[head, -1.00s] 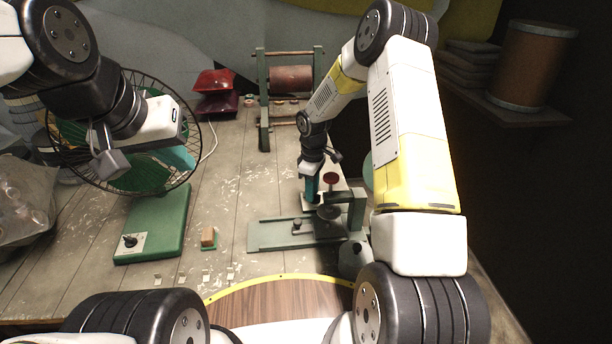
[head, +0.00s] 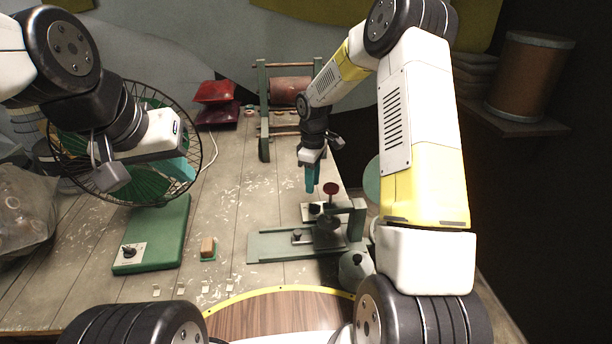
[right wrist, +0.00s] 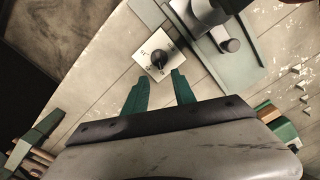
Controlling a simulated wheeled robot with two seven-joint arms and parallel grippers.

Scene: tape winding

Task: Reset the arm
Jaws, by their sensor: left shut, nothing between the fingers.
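My right gripper (head: 311,186) hangs fingers-down above a white plate with a black knob (head: 314,209), behind the green tape-winding stand (head: 270,246). In the right wrist view its two teal fingers (right wrist: 160,88) are apart with nothing between them, and the knob plate (right wrist: 158,52) shows just beyond the tips. My left gripper (head: 183,166) is at the left, in front of the wire-caged fan (head: 120,188). Its teal fingers are partly hidden by its white body, and it is shut and empty.
The fan's green base (head: 160,235) and a small brown block (head: 208,246) stand left of the stand. A roller frame (head: 263,110) and red trays (head: 216,92) are at the back. A plastic bag (head: 25,210) lies far left.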

